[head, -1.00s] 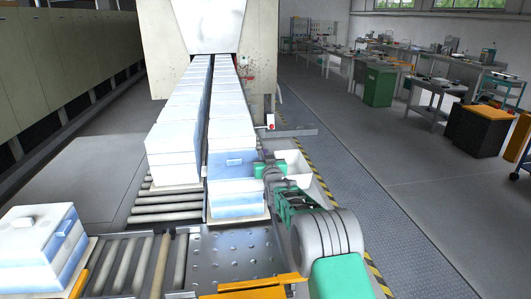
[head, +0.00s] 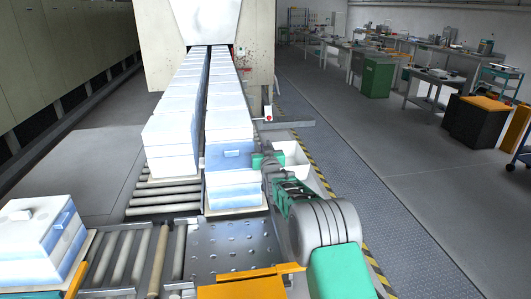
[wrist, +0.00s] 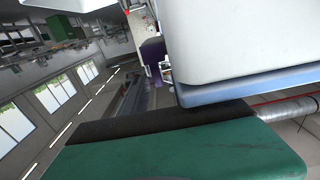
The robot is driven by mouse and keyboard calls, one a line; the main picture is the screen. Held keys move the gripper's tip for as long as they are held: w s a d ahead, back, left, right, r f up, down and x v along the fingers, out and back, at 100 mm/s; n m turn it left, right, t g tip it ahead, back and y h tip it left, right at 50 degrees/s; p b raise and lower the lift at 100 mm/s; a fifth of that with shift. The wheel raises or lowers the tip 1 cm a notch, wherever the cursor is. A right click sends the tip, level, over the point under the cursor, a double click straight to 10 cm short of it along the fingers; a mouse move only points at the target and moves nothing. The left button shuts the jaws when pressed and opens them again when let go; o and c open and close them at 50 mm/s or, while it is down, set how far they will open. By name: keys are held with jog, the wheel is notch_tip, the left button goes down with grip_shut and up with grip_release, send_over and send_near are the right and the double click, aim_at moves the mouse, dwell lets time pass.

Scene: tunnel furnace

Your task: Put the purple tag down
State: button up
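My gripper (head: 262,161) is beside the right face of the nearest white-and-blue block stack (head: 229,180) in the head view. A green part of it with a dark pad (wrist: 160,124) fills the bottom of the wrist view, close below a white block with a blue edge (wrist: 240,50). A small purple thing (wrist: 154,52) shows beyond it in the wrist view; I cannot tell for sure that it is the purple tag. No purple tag shows in the head view. The fingertips are not clear, so I cannot tell if they hold anything.
Two rows of white blocks run back to the furnace mouth (head: 212,20). Another block (head: 38,235) sits on the rollers at front left. A perforated metal plate (head: 228,247) lies bare in front.

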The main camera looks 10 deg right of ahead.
jog(key=s+f+g+b, duration=0.1)
jog(key=s+f+g, duration=0.2)
jog(key=s, duration=1.5)
jog(key=s+f+g+b, duration=0.1)
jog(key=s+f+g, duration=0.2)
jog(key=s, duration=1.4)
jog(key=s+f+g+b, duration=0.1)
jog(key=s+f+g, duration=0.2)
jog(key=s+g, duration=0.5)
jog(key=s, duration=1)
jog(key=shift+s+f, duration=0.35)
jog(key=shift+f, duration=0.05)
